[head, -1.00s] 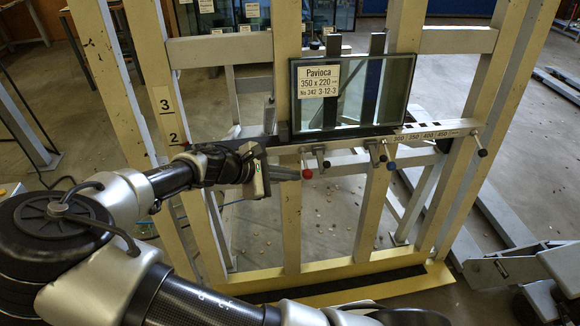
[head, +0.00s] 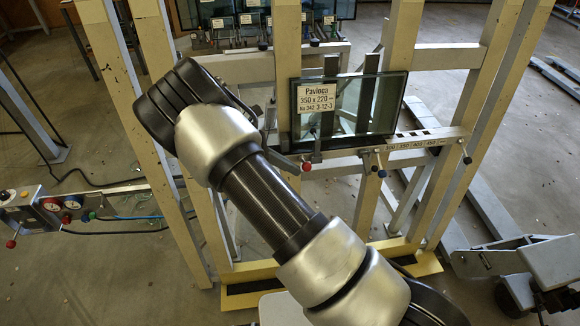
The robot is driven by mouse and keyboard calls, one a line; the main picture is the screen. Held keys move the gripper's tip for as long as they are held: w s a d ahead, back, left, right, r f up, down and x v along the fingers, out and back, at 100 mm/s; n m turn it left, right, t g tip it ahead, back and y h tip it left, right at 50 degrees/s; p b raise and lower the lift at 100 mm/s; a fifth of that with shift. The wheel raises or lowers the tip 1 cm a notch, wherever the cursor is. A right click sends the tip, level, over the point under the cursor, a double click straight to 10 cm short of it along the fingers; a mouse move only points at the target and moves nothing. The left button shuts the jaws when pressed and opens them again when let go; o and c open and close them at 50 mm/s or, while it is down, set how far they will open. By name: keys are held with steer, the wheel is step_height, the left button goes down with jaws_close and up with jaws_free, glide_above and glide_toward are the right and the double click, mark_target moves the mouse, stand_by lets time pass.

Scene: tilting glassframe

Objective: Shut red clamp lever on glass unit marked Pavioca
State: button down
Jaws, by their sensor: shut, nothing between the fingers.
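The glass unit marked Pavioca (head: 372,108) stands upright on the frame's ledge, its white label at its left. Below its lower left corner, the clamp lever's red knob (head: 306,166) sits just under the ruled rail (head: 425,141). The lever's stem is small and partly hidden. My gripper (head: 292,166) is mostly hidden behind my forearm; only grey finger ends show, shut and empty, pointing right. Their tips are close to the left of the red knob; I cannot tell whether they touch it.
Cream uprights (head: 287,60) stand left of and behind the glass.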

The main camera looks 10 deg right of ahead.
steer(key=shift+d+r, duration=0.1)
steer(key=shift+r+p, duration=0.65)
steer(key=shift+r, duration=0.1)
